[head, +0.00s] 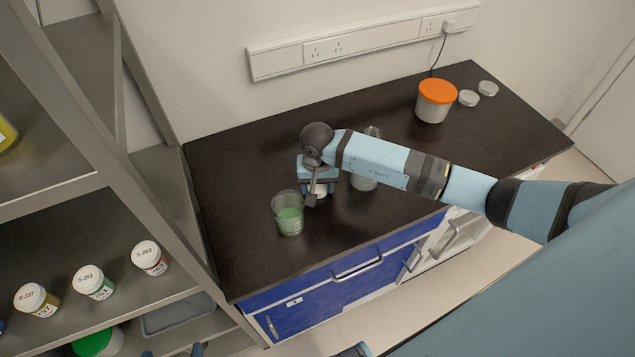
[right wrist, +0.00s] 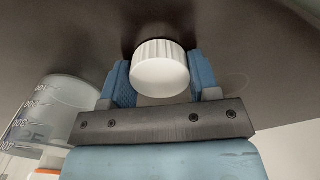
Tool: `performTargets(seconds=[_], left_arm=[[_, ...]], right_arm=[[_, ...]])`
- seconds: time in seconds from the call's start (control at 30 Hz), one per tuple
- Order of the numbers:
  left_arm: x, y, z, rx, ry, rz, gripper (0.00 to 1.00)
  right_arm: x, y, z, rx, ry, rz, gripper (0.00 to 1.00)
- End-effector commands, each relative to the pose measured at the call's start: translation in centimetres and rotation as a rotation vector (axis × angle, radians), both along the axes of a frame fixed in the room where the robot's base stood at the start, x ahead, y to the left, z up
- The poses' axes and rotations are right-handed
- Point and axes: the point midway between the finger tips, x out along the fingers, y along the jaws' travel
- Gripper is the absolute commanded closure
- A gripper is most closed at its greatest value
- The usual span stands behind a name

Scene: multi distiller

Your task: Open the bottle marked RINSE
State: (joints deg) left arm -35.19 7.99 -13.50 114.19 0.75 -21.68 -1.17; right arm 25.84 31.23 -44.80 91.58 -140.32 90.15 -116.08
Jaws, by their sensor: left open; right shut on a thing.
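My right gripper (head: 318,192) is over the dark bench and shut on a bottle with a ribbed white cap. The white cap (right wrist: 160,68) shows between the blue fingers in the right wrist view. In the head view the gripper and arm mostly hide the bottle, and only a pale part (head: 321,189) shows. No RINSE marking is readable in either view. The cap is on the bottle, as far as I can see. My left gripper (head: 172,352) shows only as blue fingertips at the bottom edge of the head view; they are apart and empty.
A beaker of green liquid (head: 289,220) stands close to my right gripper. A clear vessel (head: 364,183) stands partly behind my right arm. An orange-lidded tub (head: 436,103) and two grey lids (head: 468,98) are farther back. Shelves with several small jars (head: 94,282) are at left.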

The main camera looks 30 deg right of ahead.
Motion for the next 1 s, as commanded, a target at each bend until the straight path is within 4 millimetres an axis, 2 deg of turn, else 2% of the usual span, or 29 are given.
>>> performTargets(seconds=[0.33,0.37,0.4,0.47,0.77,0.87,1.0], left_arm=[[0.0,0.0,-0.6,0.000,-0.001,0.000,0.00],[0.0,0.0,-0.4,0.000,-0.001,0.000,0.00],[0.0,0.0,-0.4,0.000,0.000,0.000,0.00],[0.0,0.0,-0.4,0.000,-0.001,0.000,0.00],[0.0,0.0,-0.2,0.000,-0.001,0.001,0.00],[0.0,0.0,0.1,0.000,-0.002,0.001,0.00],[0.1,0.0,-0.2,-0.001,-0.005,0.001,0.00]], right_arm=[[0.1,0.0,-0.4,0.000,-0.001,0.000,0.73],[0.1,0.0,-0.3,0.000,-0.001,0.000,0.40],[0.1,0.0,-0.2,0.000,-0.001,0.000,0.30],[0.1,0.0,-0.2,0.000,-0.001,0.000,0.19],[0.0,0.0,0.0,0.000,-0.001,-0.001,0.19],[0.1,-0.1,0.6,0.000,-0.003,0.000,0.19],[0.2,-0.1,3.1,-0.001,-0.006,0.002,0.19]])
